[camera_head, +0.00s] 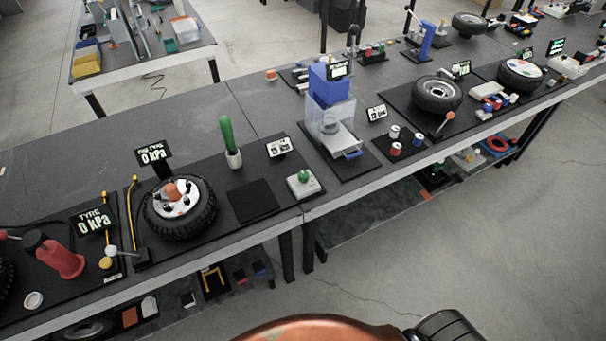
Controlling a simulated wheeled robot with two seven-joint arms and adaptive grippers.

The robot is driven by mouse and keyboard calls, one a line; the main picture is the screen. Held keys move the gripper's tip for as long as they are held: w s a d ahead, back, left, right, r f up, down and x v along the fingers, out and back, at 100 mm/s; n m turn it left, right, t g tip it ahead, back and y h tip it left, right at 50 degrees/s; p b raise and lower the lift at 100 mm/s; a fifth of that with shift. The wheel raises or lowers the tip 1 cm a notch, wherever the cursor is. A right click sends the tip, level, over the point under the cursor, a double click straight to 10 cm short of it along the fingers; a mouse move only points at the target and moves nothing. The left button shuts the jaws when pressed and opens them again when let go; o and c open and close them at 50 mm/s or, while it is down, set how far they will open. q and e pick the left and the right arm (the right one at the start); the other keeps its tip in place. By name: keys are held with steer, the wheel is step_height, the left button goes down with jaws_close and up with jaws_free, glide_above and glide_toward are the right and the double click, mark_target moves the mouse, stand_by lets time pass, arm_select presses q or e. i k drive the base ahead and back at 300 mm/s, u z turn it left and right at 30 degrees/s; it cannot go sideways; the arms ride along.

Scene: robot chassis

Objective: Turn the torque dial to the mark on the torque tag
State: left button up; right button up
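No part is clearly readable as the torque dial. A small grey box with a green knob (303,179) sits at the front right of a black mat, and could be it; no scale on it can be made out. A white card with dark print (279,147) stands behind the box, and another white card (376,113) stands farther right. Either may be the torque tag; their print is too small to read surely. A green-handled tool (229,141) stands upright in a pale holder on the same mat. Neither gripper is in view.
A blue press with a clear guard (329,100) stands right of the mat. The bench top (205,109) behind is bare. The floor in front of the bench is open.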

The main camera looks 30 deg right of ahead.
mark_target(303, 175)
steer(key=z, duration=0.3)
steer(key=i, duration=0.95)
steer(key=u, duration=0.15)
